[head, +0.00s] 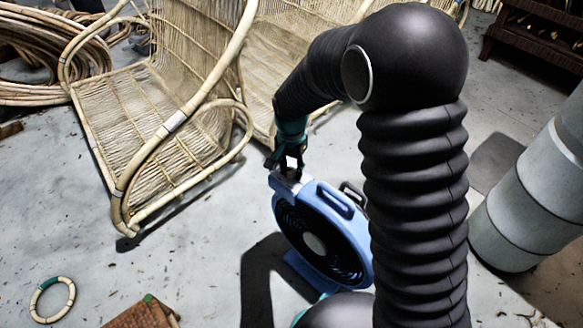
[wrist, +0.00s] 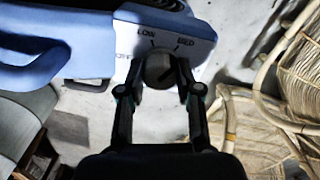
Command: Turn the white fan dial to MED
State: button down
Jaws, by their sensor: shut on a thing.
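The blue fan (head: 327,225) stands on the floor, with a pale control panel at its top corner. In the wrist view the panel (wrist: 203,50) carries the words LOW and MED, and a partly covered label at the left. In the head view my gripper (head: 288,163) reaches down to the panel. A dark mark shows on the dial, but its exact setting is unclear.
Rattan chairs (head: 150,115) stand left of and behind the fan. Rattan coils (head: 50,55) lie at the far left. A grey cylinder (head: 535,195) stands at the right. A small ring (head: 52,299) lies at the lower left. The floor left of the fan is mostly clear.

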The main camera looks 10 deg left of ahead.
aim_at(291, 169)
jog(key=c, duration=0.8)
grip_release()
jog(key=shift+r, duration=0.1)
notch_tip(291, 169, up, 12)
jog(key=shift+f, duration=0.1)
